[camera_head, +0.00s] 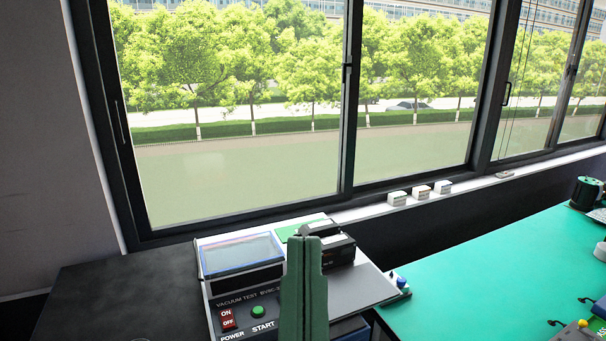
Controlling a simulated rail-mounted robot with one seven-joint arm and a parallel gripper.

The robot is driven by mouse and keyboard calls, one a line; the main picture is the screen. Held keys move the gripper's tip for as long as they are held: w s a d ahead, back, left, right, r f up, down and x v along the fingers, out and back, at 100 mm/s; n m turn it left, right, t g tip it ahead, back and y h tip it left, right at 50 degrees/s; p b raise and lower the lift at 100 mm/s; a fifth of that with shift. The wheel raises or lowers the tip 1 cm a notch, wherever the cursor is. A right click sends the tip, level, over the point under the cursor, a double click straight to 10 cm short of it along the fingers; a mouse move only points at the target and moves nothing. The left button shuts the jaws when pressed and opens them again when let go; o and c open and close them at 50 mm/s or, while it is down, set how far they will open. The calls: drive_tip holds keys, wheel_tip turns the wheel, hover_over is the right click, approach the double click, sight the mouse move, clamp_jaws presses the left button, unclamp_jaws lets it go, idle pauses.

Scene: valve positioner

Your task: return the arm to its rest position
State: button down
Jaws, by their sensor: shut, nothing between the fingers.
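The rest of my arm is out of the frame or cannot be made out.
The test unit has a screen (241,254), a red ON/OFF switch (227,318) and a green START button (258,312). A black block (341,249) sits on it. A green bench mat (480,270) lies right. Small boxes (421,192) line the windowsill.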

wheel_tip(320, 180, up, 37)
drive_tip(key=p, duration=3.6)
drive_tip(key=shift+s+a, duration=0.2)
drive_tip(key=shift+s, duration=0.1)
